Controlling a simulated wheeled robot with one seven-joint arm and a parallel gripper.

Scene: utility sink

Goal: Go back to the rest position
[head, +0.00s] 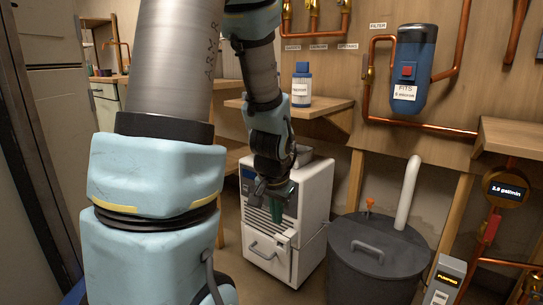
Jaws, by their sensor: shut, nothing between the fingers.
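My gripper (270,190) hangs at the end of my arm near the middle of the head view, pointing down. It is shut and looks empty. It is in front of the white cabinet-like machine (314,195) and hides part of its top and front. Something green shows just below the fingers; I cannot tell what it is.
A white bottle with a blue cap (301,84) stands on a wooden shelf (333,108). A dark lidded bin (377,255) with a white pipe (407,192) stands on the right. A blue filter (413,68) and copper pipes line the wall. A meter (505,191) hangs far right.

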